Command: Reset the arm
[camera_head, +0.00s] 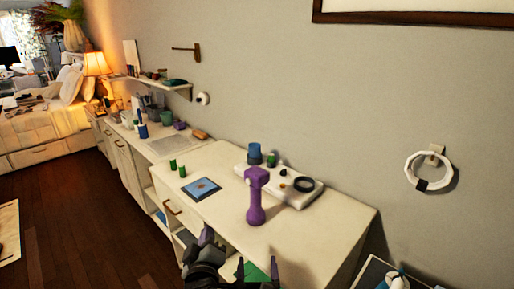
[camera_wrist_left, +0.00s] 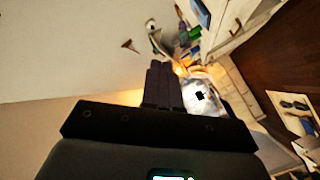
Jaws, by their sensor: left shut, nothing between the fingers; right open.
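My left gripper (camera_head: 207,238) is low in the middle of the head view, by the front edge of the white desk. In the left wrist view its dark fingers (camera_wrist_left: 161,66) are closed together with nothing between them. My right gripper (camera_head: 258,271) is partly visible at the bottom edge, just to the right of the left one. Its fingers are apart, with a green surface showing between them. Much of both arms is out of view.
The white desk (camera_head: 325,232) holds a purple dumbbell-like object (camera_head: 256,196), a blue tablet-like panel (camera_head: 201,189), small green cylinders (camera_head: 178,167) and a white tray (camera_head: 300,196). A bed (camera_head: 40,125) and lamp (camera_head: 96,66) are far left. Dark wooden floor (camera_head: 85,215) lies open to the left.

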